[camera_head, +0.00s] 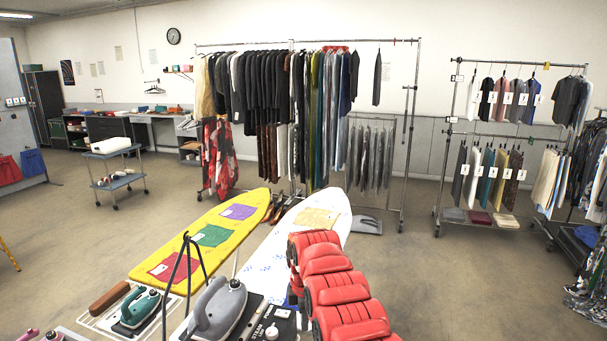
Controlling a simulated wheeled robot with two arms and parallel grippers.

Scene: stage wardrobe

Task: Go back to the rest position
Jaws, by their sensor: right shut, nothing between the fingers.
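My right arm comes in from the bottom edge, right of centre, as a chain of red links. My right gripper (296,262) is at its far end, over the near end of the white ironing board (324,199). It is shut with nothing held, and its fingers are mostly hidden by the red links. My left gripper is not in view.
A yellow ironing board (220,220) with coloured cloth patches lies to the left. A grey iron (217,308) and a teal iron (138,305) stand in front. Clothes racks (403,150) stand behind. The floor (470,290) at right is clear.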

